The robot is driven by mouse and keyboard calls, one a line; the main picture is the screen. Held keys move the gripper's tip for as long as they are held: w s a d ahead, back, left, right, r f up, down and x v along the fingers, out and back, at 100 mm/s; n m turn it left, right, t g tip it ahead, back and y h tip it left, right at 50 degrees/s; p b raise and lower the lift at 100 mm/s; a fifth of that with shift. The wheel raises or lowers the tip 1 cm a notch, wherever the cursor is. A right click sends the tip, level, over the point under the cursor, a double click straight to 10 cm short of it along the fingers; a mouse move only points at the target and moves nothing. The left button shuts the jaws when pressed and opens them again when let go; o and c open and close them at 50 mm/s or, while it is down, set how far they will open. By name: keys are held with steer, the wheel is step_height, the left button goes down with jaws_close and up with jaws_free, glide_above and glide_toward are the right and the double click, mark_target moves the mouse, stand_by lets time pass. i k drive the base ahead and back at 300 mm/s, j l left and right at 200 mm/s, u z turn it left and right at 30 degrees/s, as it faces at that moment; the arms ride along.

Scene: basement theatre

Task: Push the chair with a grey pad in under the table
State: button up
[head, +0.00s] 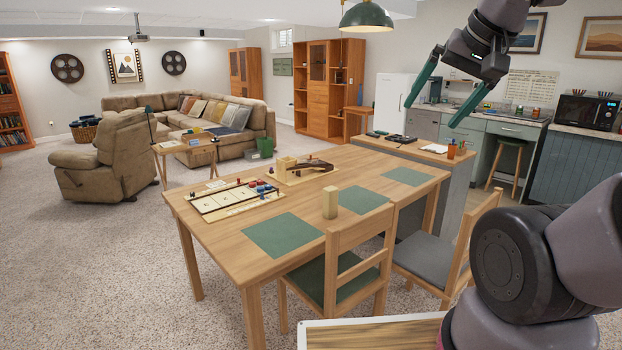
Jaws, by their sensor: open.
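The chair with a grey pad (428,258) is wooden and stands upright by the near right part of the table. Its slatted back (468,245) is on the right, away from the table, and its seat is on the left. The wooden table (225,252) fills the middle of the view. The table edge and the neighbouring chair hide some of the seat's left side and the legs. My gripper (430,115) is at the upper right, raised well above the table and the chair. Its two green fingers are spread apart with nothing between them.
A chair with a green pad (312,280) stands just left of the grey one. A counter (432,160) stands behind the table. Open carpet (120,270) lies left.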

mark_target(441, 267)
steer(key=i+l, duration=0.1)
steer(key=l, duration=0.3)
steer(key=i+l, duration=0.1)
steer(key=l, duration=0.25)
steer(key=i+l, duration=0.15)
steer(key=l, duration=0.25)
steer(key=i+l, duration=0.1)
steer(key=l, duration=0.3)
steer(key=i+l, duration=0.1)
steer(key=l, duration=0.25)
steer(key=i+l, duration=0.1)
steer(key=l, duration=0.3)
